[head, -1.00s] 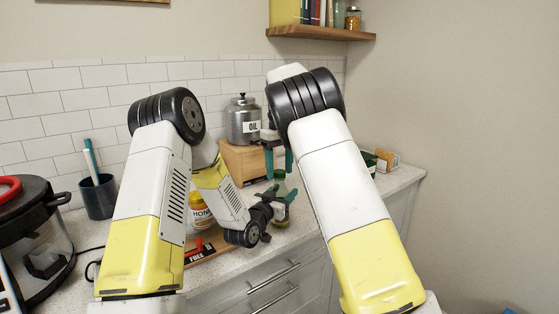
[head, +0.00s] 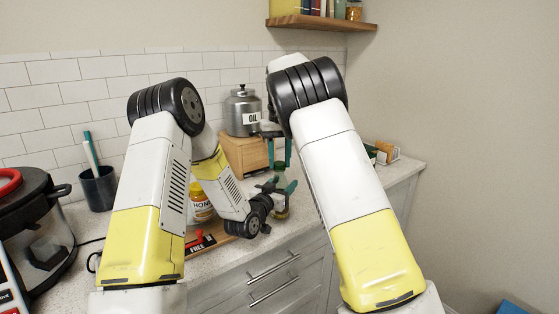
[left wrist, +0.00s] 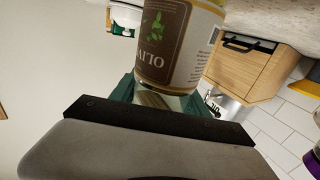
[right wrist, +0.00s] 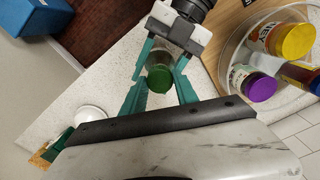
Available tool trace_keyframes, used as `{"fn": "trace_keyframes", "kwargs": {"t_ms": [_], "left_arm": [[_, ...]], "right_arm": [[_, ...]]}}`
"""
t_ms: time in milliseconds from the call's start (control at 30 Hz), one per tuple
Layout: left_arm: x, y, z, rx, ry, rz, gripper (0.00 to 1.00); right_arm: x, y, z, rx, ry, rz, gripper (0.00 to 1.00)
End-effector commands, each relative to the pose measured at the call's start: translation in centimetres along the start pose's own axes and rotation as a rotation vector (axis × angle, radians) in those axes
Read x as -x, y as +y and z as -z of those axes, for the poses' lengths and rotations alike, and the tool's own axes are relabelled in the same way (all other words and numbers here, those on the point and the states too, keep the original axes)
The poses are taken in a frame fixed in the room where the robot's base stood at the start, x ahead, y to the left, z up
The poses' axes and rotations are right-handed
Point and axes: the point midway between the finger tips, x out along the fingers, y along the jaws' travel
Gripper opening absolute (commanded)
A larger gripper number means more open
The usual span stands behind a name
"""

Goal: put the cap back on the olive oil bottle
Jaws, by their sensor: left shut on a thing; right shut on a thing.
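The olive oil bottle (left wrist: 175,45), with a brown-and-cream label, is gripped by my left gripper (head: 279,189); its lower end (head: 281,212) shows below the fingers in the head view. My right gripper (head: 280,152) is directly above, with its fingers pointing down. The green cap (right wrist: 160,79) is between the right fingers in the right wrist view, lined up over the bottle. It also shows in the head view (head: 279,166). I cannot tell whether the cap touches the bottle's neck, which is mostly hidden.
A wooden box (head: 242,156) with an oil canister (head: 243,112) on top is behind. A pressure cooker (head: 35,215) and a utensil cup (head: 99,187) are at left. Small items (head: 384,151) stand at right.

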Motion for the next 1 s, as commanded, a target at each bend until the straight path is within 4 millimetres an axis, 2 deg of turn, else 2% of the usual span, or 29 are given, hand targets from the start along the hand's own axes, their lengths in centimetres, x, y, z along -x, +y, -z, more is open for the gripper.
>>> {"fn": "trace_keyframes", "kwargs": {"t_ms": [33,167,200,300,633,900,1000], "left_arm": [[0.0,0.0,0.0,0.0,0.0,0.0,0.0],[0.0,0.0,0.0,0.0,0.0,0.0,0.0],[0.0,0.0,0.0,0.0,0.0,0.0,0.0],[0.0,0.0,0.0,0.0,0.0,0.0,0.0],[0.0,0.0,0.0,0.0,0.0,0.0,0.0],[0.0,0.0,0.0,0.0,0.0,0.0,0.0],[0.0,0.0,0.0,0.0,0.0,0.0,0.0]], "right_arm": [[0.0,0.0,0.0,-0.042,0.001,0.0,0.0],[0.0,0.0,0.0,-0.033,0.001,-0.001,0.0],[0.0,0.0,0.0,-0.032,0.001,-0.001,0.41],[0.0,0.0,0.0,-0.031,0.001,-0.001,0.57],[0.3,0.0,0.0,-0.029,0.001,-0.001,0.57],[3.7,0.1,0.1,-0.029,0.003,-0.001,0.57],[4.4,0.0,0.1,-0.029,0.002,-0.001,0.57]]}}
